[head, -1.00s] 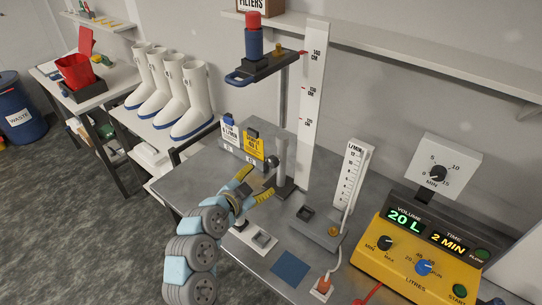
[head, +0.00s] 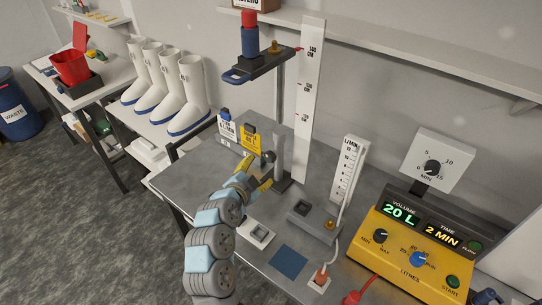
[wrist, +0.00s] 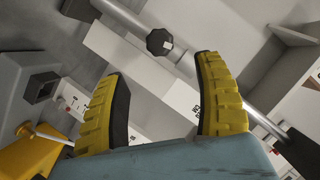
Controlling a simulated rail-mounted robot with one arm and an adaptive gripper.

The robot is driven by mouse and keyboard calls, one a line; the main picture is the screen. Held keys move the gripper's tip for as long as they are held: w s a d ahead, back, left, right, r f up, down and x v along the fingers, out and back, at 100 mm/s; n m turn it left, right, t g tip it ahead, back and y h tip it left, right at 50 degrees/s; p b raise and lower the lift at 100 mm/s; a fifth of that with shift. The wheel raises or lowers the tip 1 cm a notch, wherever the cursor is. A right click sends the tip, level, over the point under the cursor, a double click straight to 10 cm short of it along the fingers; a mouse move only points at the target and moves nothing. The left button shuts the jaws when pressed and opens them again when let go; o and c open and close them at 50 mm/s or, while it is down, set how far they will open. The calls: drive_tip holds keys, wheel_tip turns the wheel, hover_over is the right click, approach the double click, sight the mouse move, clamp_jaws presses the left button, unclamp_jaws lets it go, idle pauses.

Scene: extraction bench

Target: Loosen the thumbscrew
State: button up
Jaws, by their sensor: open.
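The thumbscrew is a dark lobed knob (head: 269,157) on the side of the upright metal post (head: 279,118). In the wrist view the knob (wrist: 160,42) shows whole, beyond the fingertips and between their lines. My gripper (head: 256,174) is open and empty, with its yellow ribbed fingers spread just short of the knob and not visibly touching it. In the wrist view the gripper (wrist: 160,75) has a finger on each side, the right one nearer the post. The post carries a dark bracket (head: 262,65) high up, holding a blue, red-topped container (head: 249,36).
A grey block (head: 315,222) and flow meter (head: 347,168) are to the right, beside the yellow control box (head: 405,255). White boots stand at left.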

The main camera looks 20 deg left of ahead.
sight(269, 158)
drive_tip(key=shift+x, duration=5.25)
drive_tip(key=shift+r, duration=0.1)
drive_tip(key=c, duration=1.2)
